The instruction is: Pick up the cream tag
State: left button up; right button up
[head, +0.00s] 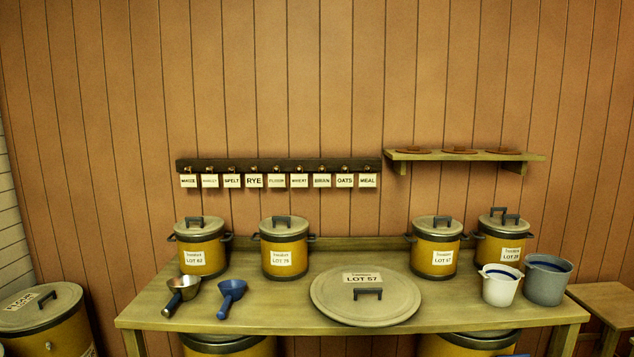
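Several cream or off-white tags hang from pegs on a dark wooden rail (279,164) on the back wall. They include a SPELT tag (232,181), a RYE tag (254,181), a BRAN tag (322,181), an OATS tag (345,181) and a MEAL tag (368,181). They look alike in colour, so I cannot tell which single one is the cream tag. A pale LOT 57 label (362,278) lies on the large round lid (330,301). Neither of my grippers is in view.
The wooden bench (260,314) holds several lidded yellow bins, a metal scoop (184,291), a blue scoop (230,295), a white jug (500,288) and a grey bucket (546,283). A wall shelf (464,156) is at upper right. A larger lidded bin (42,312) stands at left.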

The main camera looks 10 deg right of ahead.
aim_at(320, 180)
jog(key=i+j+z, duration=0.2)
jog(key=i+j, duration=0.15)
jog(key=j, duration=0.3)
jog(key=i+j+z, duration=0.1)
jog(key=j, duration=0.25)
jog(key=i+j+z, duration=0.1)
jog(key=j, duration=0.25)
jog(key=i+j+z, duration=0.1)
jog(key=i+j, duration=0.15)
jog(key=j, duration=0.1)
